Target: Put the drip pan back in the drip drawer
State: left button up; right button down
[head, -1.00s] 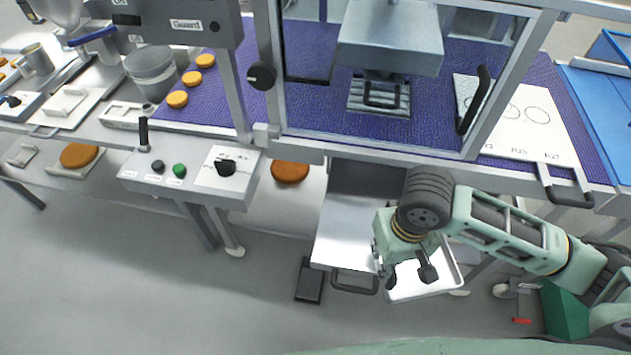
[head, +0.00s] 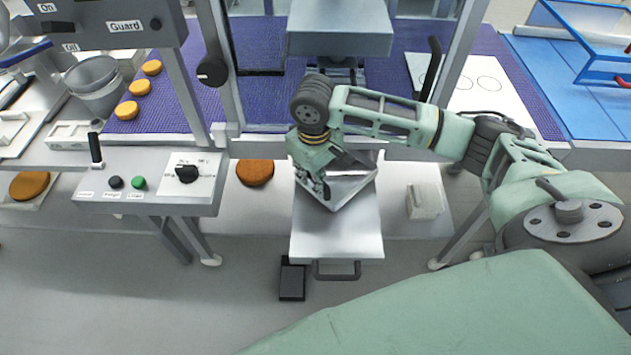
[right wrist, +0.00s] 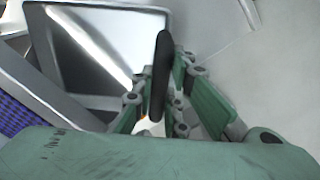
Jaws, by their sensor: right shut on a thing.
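The drip pan (head: 352,186) is a shiny, shallow metal tray with a raised rim. My right gripper (head: 322,186) is shut on its left edge in the head view. The pan is over the rear part of the drip drawer, turned at an angle to it; I cannot tell whether they touch. The drip drawer (head: 338,238) is pulled out below the machine, with a dark handle at its front. In the right wrist view the pan (right wrist: 95,55) lies beyond my fingers (right wrist: 165,88), which hide part of its rim. My left gripper is not in view.
The machine bench with its purple belt (head: 270,40) overhangs the drawer's rear. A control box (head: 150,185) is at the left. A brown round (head: 255,172) and a pale block (head: 425,200) lie on the lower shelf beside the drawer. A dark pedal (head: 292,280) is on the floor.

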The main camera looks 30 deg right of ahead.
jog(key=shift+w+d, duration=0.25)
jog(key=shift+w, duration=0.05)
jog(key=shift+f, duration=0.25)
jog(key=shift+f+p, duration=0.4)
jog(key=shift+f, duration=1.15)
jog(key=c, duration=1.8)
grip_release()
jog(key=shift+f, duration=0.1)
jog(key=shift+o, duration=0.2)
jog(key=r, duration=0.6)
jog(key=r+b, duration=0.1)
jog(key=r, duration=0.5)
jog(key=shift+s+a+r, duration=0.15)
jog(key=shift+a, duration=0.05)
